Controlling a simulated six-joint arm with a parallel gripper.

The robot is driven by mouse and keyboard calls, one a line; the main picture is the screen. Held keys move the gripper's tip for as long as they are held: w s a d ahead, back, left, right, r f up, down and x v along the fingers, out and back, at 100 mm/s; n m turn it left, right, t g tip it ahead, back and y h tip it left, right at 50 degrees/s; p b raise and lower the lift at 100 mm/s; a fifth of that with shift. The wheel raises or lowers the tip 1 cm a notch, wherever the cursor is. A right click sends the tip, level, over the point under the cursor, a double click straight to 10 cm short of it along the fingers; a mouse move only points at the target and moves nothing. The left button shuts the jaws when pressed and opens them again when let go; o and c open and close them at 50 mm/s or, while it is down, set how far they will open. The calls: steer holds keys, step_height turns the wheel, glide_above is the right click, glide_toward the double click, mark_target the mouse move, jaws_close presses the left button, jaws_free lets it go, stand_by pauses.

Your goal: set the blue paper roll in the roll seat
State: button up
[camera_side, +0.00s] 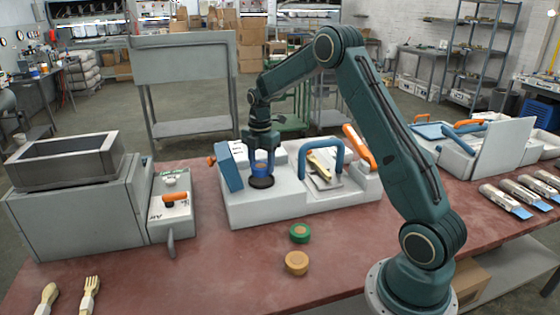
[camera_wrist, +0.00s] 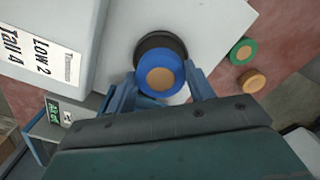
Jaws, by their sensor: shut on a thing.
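The blue paper roll (camera_side: 260,163) is held upright in my gripper (camera_side: 262,158) in the side view. In the wrist view, the roll (camera_wrist: 160,74) shows its blue ring and tan core between the two fingers of my gripper (camera_wrist: 162,82). The roll seat (camera_side: 261,182) is a black round piece on the white press, directly below the roll. In the wrist view the dark seat (camera_wrist: 158,43) shows partly behind the roll, offset toward the top. I cannot tell whether the roll's bottom touches the seat.
A green roll (camera_side: 300,233) and a tan roll (camera_side: 297,263) stand on the red table (camera_side: 230,270) in front of the press (camera_side: 290,203). A blue upright panel (camera_side: 229,168) is close left of the seat. A blue arched handle (camera_side: 322,155) rises to the right.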

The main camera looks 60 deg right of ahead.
mark_target(262, 165)
steer(key=shift+f, duration=1.4)
steer(key=shift+f, duration=0.1)
steer(key=o, duration=1)
steer(key=shift+c, duration=0.2)
step_height(262, 165, up, 12)
